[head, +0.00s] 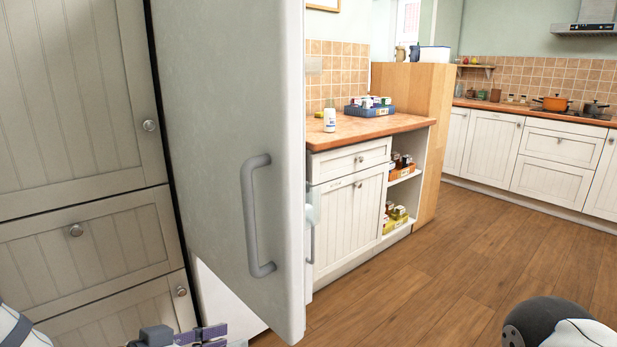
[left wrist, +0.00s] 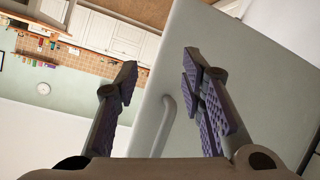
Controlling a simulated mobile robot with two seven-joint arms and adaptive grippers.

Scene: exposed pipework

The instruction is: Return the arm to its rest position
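My left gripper (head: 190,336) shows at the bottom of the head view, only partly in frame. It is below and left of the grey handle (head: 252,215) on a pale green-grey door (head: 225,110), and apart from it. In the left wrist view my left gripper (left wrist: 158,78) has its two purple-padded fingers spread with nothing held. The door (left wrist: 240,75) and its handle (left wrist: 167,125) show beyond the fingers there. Part of my right arm (head: 555,325) shows at the lower right of the head view. My right gripper is out of frame.
The door stands swung out beside white cabinets (head: 75,110). A counter (head: 365,128) behind it bears a white bottle (head: 329,117) and a blue crate (head: 370,111). Wooden floor (head: 450,265) is clear at the right. A wall clock (left wrist: 43,88) shows in the left wrist view.

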